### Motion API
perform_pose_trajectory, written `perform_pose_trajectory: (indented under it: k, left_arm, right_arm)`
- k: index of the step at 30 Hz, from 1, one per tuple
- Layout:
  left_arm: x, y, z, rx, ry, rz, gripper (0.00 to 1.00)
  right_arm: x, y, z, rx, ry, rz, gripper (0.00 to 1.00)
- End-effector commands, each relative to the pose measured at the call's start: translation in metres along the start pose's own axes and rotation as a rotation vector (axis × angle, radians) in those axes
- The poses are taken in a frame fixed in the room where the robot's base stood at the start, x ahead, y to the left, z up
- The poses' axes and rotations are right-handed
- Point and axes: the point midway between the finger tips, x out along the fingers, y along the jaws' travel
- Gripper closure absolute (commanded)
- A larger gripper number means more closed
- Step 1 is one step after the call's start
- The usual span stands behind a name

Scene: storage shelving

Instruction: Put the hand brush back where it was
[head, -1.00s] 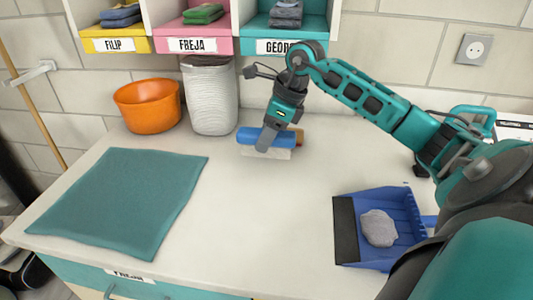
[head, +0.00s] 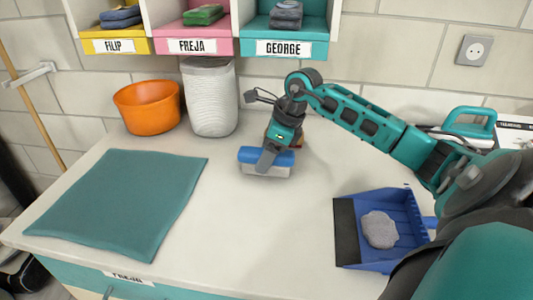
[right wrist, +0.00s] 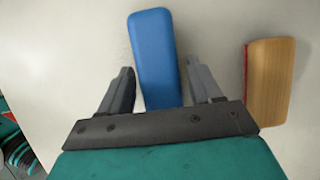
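The hand brush has a blue back (head: 254,156) with pale bristles (head: 264,170) under it. It is in front of the grey-white basket, at the middle of the counter in the head view. In the right wrist view, the blue back of the brush (right wrist: 155,55) lies between the two fingers (right wrist: 158,85). Whether the bristles touch the counter is hard to tell. My left gripper is not in view.
A wooden-backed brush with red edge (right wrist: 270,82) lies close beside the gripper. A blue dustpan (head: 405,215) holding a grey lump (head: 379,229) is at right. A teal cloth (head: 120,200), an orange bowl (head: 148,106) and a basket (head: 210,97) stand left. Labelled cubbies (head: 192,46) hang above.

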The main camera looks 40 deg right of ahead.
Motion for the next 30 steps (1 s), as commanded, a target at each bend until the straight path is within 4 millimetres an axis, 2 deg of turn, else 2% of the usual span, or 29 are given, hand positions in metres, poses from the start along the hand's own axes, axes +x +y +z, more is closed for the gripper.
perform_pose_trajectory:
  k: [3, 10, 14, 17, 24, 30]
  left_arm:
    - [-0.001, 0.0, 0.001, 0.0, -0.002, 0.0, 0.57]
    - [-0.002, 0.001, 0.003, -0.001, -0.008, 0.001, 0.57]
    - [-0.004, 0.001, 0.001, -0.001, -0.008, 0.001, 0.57]
    - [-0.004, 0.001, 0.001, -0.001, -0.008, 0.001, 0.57]
    - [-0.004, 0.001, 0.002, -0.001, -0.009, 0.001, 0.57]
    - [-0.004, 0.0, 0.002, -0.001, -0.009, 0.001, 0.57]
  right_arm:
    - [0.0, 0.0, 0.0, 0.0, 0.0, 0.001, 0.26]
    - [-0.001, 0.0, 0.001, 0.0, 0.0, 0.001, 0.26]
    - [-0.009, -0.001, 0.001, 0.0, 0.001, -0.001, 0.26]
    - [-0.026, -0.001, 0.001, -0.001, 0.001, -0.005, 0.26]
    - [-0.079, -0.001, 0.001, 0.0, 0.001, -0.005, 0.26]
    - [-0.111, -0.001, 0.001, 0.0, 0.001, -0.001, 0.26]
